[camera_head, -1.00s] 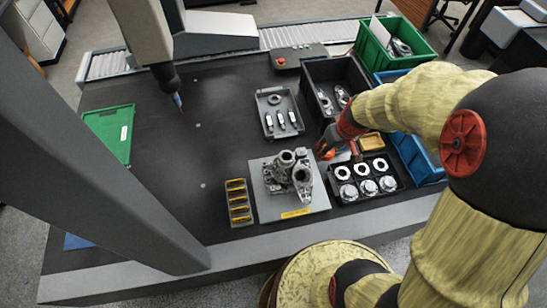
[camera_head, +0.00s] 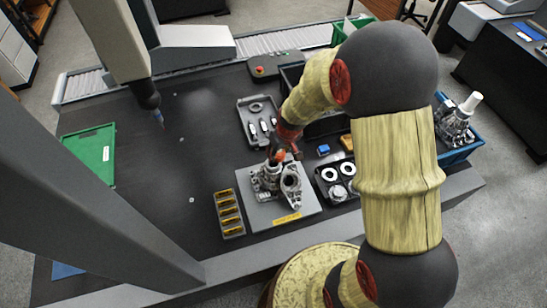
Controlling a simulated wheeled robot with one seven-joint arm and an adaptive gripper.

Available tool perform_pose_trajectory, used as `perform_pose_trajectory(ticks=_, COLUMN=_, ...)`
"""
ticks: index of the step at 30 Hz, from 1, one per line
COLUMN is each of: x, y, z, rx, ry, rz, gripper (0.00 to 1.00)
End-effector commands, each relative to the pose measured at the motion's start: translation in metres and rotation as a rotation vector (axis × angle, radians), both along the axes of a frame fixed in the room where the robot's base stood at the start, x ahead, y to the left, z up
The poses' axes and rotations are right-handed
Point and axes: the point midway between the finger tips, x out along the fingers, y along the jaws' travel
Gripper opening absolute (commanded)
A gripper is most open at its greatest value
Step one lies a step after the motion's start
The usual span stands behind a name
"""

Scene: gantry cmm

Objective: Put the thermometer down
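My gripper (camera_head: 284,154) is at the end of my arm, just above the grey metal casting (camera_head: 268,182) on its fixture plate (camera_head: 262,216). The gripper is small in the picture and partly covered by my wrist. An orange piece shows at its tip; I cannot tell whether it is a finger or a held thing. I cannot make out the thermometer for certain. I also cannot tell whether the gripper touches the casting.
A yellow-slotted rack (camera_head: 229,213) stands left of the plate. A grey tray of small parts (camera_head: 243,115) lies behind it, and a black tray with white rings (camera_head: 328,190) to its right. A small blue object (camera_head: 323,150) lies behind that tray. The table's left-middle is clear.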

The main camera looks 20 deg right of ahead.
Motion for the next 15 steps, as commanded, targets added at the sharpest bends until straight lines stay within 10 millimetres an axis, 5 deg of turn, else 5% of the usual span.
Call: perform_pose_trajectory(ticks=15, x=0.017, y=0.014, z=-0.049, rx=0.000, ry=0.002, rz=0.000, gripper=0.13)
